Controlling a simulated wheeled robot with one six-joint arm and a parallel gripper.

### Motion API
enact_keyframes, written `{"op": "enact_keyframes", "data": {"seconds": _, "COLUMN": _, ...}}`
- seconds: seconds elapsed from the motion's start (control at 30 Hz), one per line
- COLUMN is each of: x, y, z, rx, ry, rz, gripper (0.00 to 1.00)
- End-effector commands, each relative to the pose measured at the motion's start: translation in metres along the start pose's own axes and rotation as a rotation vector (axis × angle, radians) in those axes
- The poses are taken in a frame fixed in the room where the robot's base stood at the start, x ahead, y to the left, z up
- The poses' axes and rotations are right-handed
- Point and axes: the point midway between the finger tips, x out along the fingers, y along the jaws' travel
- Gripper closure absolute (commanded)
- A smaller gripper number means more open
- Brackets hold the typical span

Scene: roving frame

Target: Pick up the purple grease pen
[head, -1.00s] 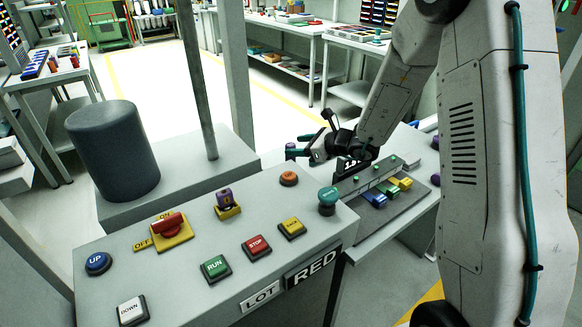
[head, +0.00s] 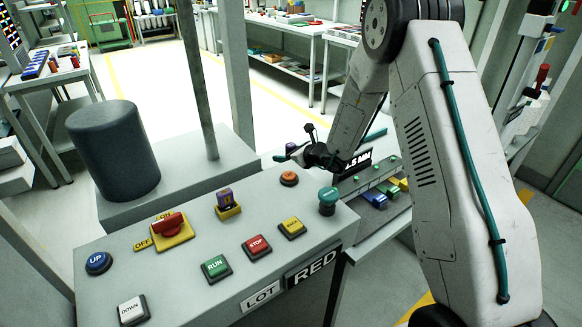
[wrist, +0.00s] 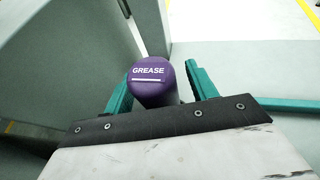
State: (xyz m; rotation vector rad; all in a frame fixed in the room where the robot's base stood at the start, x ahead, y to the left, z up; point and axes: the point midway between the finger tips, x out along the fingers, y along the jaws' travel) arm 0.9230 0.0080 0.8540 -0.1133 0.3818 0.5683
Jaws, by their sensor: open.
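The purple grease pen (wrist: 152,82) shows in the wrist view as a purple cylinder with a rounded end, marked GREASE in white. It stands between the two teal fingers of my gripper (wrist: 159,74), with its marked end facing the camera. In the head view my gripper (head: 325,148) is beyond the control panel, above the labelled rack. I cannot pick out the pen surely there.
The grey control panel (head: 180,284) with buttons fills the front, and its teal knob (head: 328,195) stands close to my gripper. A dark cylinder (head: 113,150) and a post (head: 197,80) stand to the left. The rack (head: 370,180) holds coloured blocks.

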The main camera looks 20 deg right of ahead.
Motion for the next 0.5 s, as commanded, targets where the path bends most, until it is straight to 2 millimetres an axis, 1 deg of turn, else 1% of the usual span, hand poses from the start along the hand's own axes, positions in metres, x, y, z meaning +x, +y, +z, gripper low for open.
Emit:
{"op": "enact_keyframes", "data": {"seconds": 0.1, "x": -0.0003, "y": 0.0001, "z": 0.0, "rx": 0.0, "ry": 0.0, "rz": 0.0, "gripper": 0.43}}
{"op": "enact_keyframes", "data": {"seconds": 0.13, "x": -0.0003, "y": 0.0001, "z": 0.0, "rx": 0.0, "ry": 0.0, "rz": 0.0, "gripper": 0.46}}
{"op": "enact_keyframes", "data": {"seconds": 0.17, "x": -0.0004, "y": 0.0, "z": 0.0, "rx": 0.0, "ry": 0.0, "rz": 0.0, "gripper": 0.54}}
{"op": "enact_keyframes", "data": {"seconds": 0.2, "x": -0.0004, "y": 0.0, "z": 0.0, "rx": 0.0, "ry": 0.0, "rz": 0.0, "gripper": 0.65}}
{"op": "enact_keyframes", "data": {"seconds": 0.27, "x": -0.0005, "y": -0.0001, "z": 0.0, "rx": 0.0, "ry": 0.0, "rz": 0.0, "gripper": 0.82}}
{"op": "enact_keyframes", "data": {"seconds": 0.3, "x": -0.0006, "y": -0.0001, "z": 0.0, "rx": 0.0, "ry": 0.0, "rz": 0.0, "gripper": 0.93}}
{"op": "enact_keyframes", "data": {"seconds": 0.33, "x": -0.0006, "y": -0.0002, "z": 0.0, "rx": 0.0, "ry": 0.0, "rz": 0.0, "gripper": 1.0}}
{"op": "enact_keyframes", "data": {"seconds": 0.5, "x": -0.0008, "y": -0.0004, "z": 0.0003, "rx": 0.0, "ry": -0.001, "rz": 0.0, "gripper": 1.0}}
